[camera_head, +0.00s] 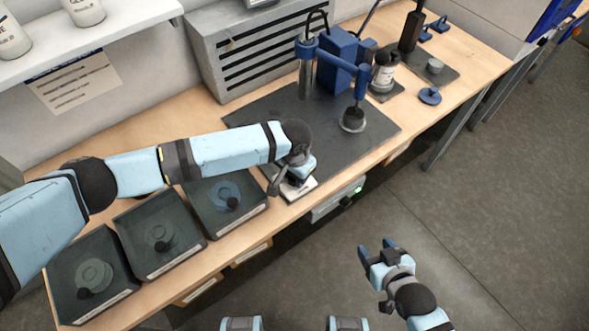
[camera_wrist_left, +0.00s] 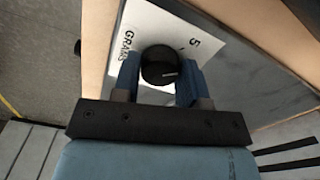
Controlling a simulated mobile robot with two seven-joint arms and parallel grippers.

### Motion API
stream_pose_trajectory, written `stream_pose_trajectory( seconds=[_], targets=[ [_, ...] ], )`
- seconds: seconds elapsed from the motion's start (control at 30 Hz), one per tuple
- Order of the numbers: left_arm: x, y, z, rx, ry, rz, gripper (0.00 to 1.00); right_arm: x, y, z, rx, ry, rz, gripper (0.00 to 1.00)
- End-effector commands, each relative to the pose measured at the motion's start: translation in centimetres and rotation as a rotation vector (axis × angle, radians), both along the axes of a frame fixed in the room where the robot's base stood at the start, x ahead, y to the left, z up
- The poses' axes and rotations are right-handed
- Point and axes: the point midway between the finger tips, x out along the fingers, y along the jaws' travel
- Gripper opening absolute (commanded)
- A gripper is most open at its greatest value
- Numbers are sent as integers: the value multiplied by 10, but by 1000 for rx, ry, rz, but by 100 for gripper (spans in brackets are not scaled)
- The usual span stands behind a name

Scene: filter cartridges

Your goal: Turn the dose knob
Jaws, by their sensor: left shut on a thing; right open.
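The dose knob (camera_wrist_left: 160,66) is a round black knob with a small pale mark. It stands on a white dial plate (camera_wrist_left: 190,22) printed with "GRAMS" and "5", seen in the left wrist view. My left gripper (camera_wrist_left: 158,78) is shut on the knob, with one blue finger on each side of it. In the head view my left gripper (camera_head: 294,178) is over the white plate (camera_head: 299,188) at the bench's front edge, and it hides the knob. My right gripper (camera_head: 377,252) is open and empty, over the floor in front of the bench.
Several dark trays with round parts (camera_head: 160,234) line the front left of the bench. A dark mat (camera_head: 270,113) carries a blue press (camera_head: 338,62) behind my left gripper. A grey vented box (camera_head: 262,55) stands at the back. The floor (camera_head: 480,210) at right is clear.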

Motion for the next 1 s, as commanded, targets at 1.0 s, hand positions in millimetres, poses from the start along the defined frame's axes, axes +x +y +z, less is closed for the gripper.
stream_pose_trajectory(
  seconds=[1.0],
  targets=[
    [0,0,1,0,0,-963,16,-2,-5,41,-8,0,-12,59]
  ],
)
